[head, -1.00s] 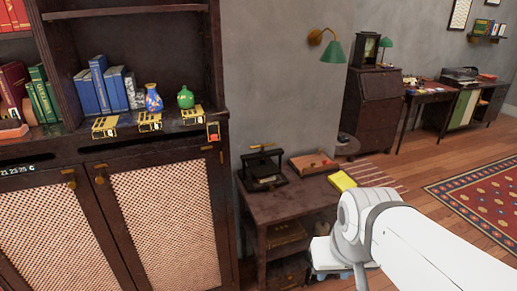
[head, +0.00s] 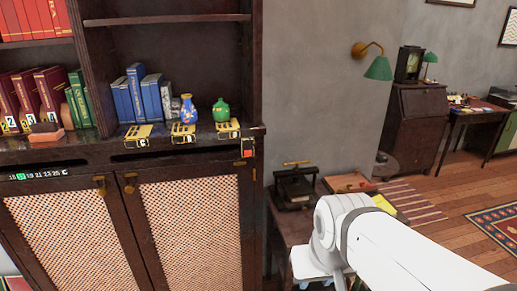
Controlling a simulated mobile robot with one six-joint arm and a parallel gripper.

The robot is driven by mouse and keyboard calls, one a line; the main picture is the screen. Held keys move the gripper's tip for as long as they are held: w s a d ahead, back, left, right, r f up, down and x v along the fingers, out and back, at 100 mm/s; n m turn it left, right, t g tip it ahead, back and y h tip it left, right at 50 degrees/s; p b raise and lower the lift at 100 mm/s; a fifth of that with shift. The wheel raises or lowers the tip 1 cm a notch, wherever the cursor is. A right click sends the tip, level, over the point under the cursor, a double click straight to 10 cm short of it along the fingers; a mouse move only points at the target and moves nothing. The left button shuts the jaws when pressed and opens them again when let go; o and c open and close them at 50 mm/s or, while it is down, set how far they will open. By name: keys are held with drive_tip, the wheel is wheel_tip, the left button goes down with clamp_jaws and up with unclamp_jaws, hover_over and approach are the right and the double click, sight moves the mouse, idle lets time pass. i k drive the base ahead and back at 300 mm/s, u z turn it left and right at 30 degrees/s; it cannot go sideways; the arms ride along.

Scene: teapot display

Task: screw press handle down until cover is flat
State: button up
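The screw press (head: 294,186) is a small black frame on the dark wooden side table (head: 283,236), right of the cabinet. Its brass handle (head: 297,163) is a horizontal bar at the top. The press is small in view, and I cannot tell whether its cover is flat. My white arm reaches in from the lower right, in front of the table. The fingers of my gripper are not visible; only arm links show. Nothing of mine visibly touches the press.
A tall cabinet (head: 140,172) with lattice doors fills the left, with books, a blue vase (head: 188,110) and a green vase (head: 221,110) on its shelf. A wooden tray (head: 346,183) is right of the press. Open floor and a rug (head: 497,226) lie at right.

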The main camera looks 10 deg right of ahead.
sight(296, 163)
drive_tip(key=u, duration=0.15)
drive_tip(key=i, duration=1.5)
drive_tip(key=z, duration=0.65)
drive_tip(key=k, duration=0.7)
drive_tip(key=z, duration=0.2)
drive_tip(key=i, duration=0.75)
drive_tip(key=u, duration=0.15)
